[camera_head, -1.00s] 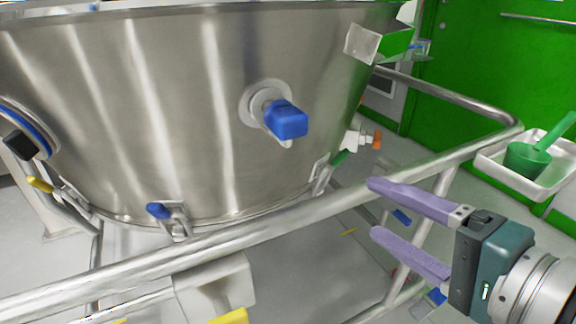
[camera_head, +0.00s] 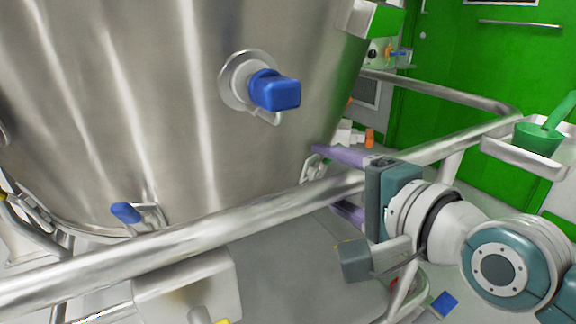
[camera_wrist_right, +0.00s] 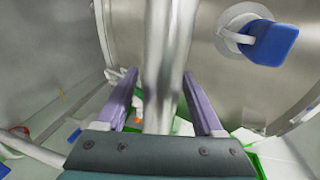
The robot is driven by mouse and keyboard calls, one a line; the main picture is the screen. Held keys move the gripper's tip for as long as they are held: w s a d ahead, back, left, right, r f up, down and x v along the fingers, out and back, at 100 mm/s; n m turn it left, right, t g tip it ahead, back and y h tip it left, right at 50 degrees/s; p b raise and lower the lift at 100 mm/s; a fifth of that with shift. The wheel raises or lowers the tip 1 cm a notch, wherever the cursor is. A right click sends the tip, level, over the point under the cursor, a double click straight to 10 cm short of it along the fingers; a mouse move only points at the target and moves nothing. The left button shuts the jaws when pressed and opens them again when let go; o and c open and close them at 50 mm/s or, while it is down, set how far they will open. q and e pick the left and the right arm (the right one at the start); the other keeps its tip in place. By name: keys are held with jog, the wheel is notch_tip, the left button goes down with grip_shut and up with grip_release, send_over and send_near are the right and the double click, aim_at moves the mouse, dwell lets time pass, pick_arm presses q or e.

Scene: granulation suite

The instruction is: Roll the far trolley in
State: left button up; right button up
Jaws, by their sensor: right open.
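The trolley is a large steel bowl (camera_head: 160,90) in a tubular frame. Its front rail (camera_head: 215,228) crosses the head view from lower left to upper right. My right gripper (camera_head: 335,182) is at this rail, one purple finger above it and one below. In the right wrist view the rail (camera_wrist_right: 163,70) runs between the two open fingers (camera_wrist_right: 162,105), with gaps on both sides. I cannot tell whether either finger touches it. The bowl wall (camera_wrist_right: 215,75) is close beyond the fingers. My left gripper is not in view.
A blue-handled valve (camera_head: 273,90) sticks out of the bowl above the rail. A white tray with a green scoop (camera_head: 537,138) is at the right. A green door (camera_head: 480,60) stands behind. Grey floor shows below the rail.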

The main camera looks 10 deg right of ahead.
grip_shut()
dwell(0.6)
dwell(0.9)
